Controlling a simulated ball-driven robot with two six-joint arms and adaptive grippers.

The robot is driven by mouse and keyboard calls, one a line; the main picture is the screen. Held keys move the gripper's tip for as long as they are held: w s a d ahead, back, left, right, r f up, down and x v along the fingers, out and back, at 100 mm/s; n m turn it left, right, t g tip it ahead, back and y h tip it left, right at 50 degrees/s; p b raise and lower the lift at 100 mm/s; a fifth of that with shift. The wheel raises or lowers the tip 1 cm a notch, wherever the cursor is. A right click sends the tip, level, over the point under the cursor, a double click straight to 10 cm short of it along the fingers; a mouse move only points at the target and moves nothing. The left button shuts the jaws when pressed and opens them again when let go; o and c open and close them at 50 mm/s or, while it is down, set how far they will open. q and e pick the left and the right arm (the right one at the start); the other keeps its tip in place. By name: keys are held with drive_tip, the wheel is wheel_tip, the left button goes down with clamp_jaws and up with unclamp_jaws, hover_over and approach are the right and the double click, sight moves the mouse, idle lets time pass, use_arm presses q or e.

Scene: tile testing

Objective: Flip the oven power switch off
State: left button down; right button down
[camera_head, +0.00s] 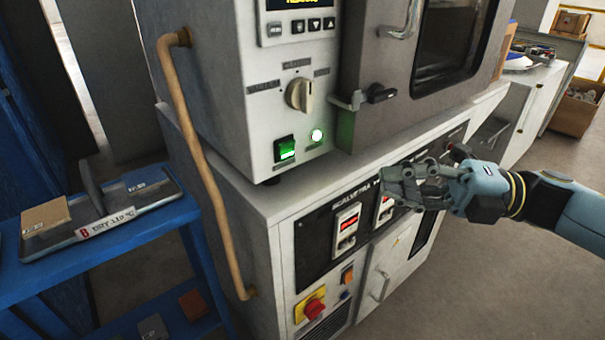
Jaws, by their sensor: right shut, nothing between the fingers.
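The oven (220,100) stands on a light cabinet, in the upper middle of the head view. Its power switch (285,148) is a rocker in a black frame, glowing green, low on the front panel. My right gripper (392,184) reaches in from the right, in front of the lower panel. It is shut and empty, to the right of and below the switch, apart from it. My left gripper is not in view.
The oven door handle (380,93) juts out right of the panel. The lower cabinet carries a red and yellow rotary switch (310,308) and small displays. A tan pipe (196,160) runs down the left side. A blue shelf (130,238) with tiles stands left. Floor at right is open.

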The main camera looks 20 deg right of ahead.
sight(287, 151)
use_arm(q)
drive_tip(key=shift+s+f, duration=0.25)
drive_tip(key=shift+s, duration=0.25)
use_arm(e)
drive_tip(key=shift+w+d+f, duration=0.1)
drive_tip(key=shift+d+f, duration=0.1)
drive_tip(key=shift+d, duration=0.05)
drive_tip(key=shift+a, duration=0.1)
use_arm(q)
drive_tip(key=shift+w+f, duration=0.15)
use_arm(e)
drive_tip(key=w+x, duration=0.1)
drive_tip(key=x, duration=0.7)
drive_tip(key=w+d+x, duration=0.1)
drive_tip(key=x, duration=0.3)
drive_tip(key=shift+w+a+r, duration=0.15)
drive_tip(key=shift+w+a, duration=0.05)
drive_tip(key=shift+w, duration=0.25)
